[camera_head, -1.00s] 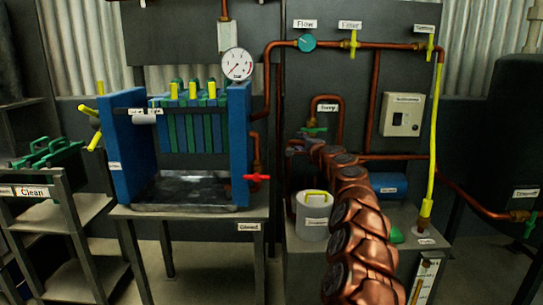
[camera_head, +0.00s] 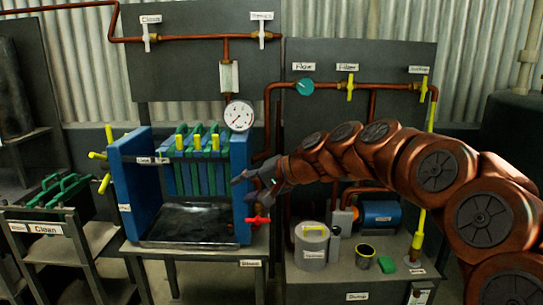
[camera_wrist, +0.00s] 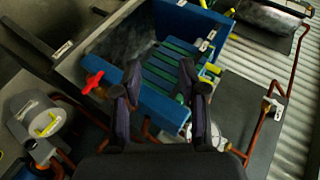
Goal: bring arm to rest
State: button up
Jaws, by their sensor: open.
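My copper-coloured arm reaches in from the right in the head view, arched over the bench. My gripper (camera_head: 250,186) is at its far end, pointing left, in front of the right side of the blue filter press (camera_head: 126,188). In the wrist view, my gripper (camera_wrist: 160,82) shows two dark fingers spread apart with nothing between them. The blue press frame and green plates (camera_wrist: 165,68) lie beyond the fingers. A red valve handle (camera_head: 258,220) is just below the gripper; it also shows left of the fingers in the wrist view (camera_wrist: 92,82).
Copper pipes with a teal Flow valve (camera_head: 305,86) and a yellow Filter valve (camera_head: 350,86) run behind my arm. A white gauge (camera_head: 239,115) is above the press. A white bucket (camera_head: 312,246), dark cup (camera_head: 365,257) and blue motor (camera_head: 382,215) stand on the right bench.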

jog(key=s+d+f+n+g+h+p, duration=0.1)
jog(key=s+d+p, duration=0.4)
jog(key=s, duration=0.9)
jog(key=s+d+g+h+p, duration=0.3)
jog(key=s+d+h+p, duration=0.2)
jog(key=s+d, duration=0.6)
jog(key=s+d+f+n+g+h+p, duration=0.1)
jog(key=s+d+g+h+p, duration=0.2)
jog(key=s, duration=1.4)
jog(key=d+h+p, duration=0.1)
jog(key=d+p, duration=0.2)
jog(key=d, duration=0.2)
jog(key=shift+f+n, duration=0.3)
jog(key=shift+f, duration=0.05)
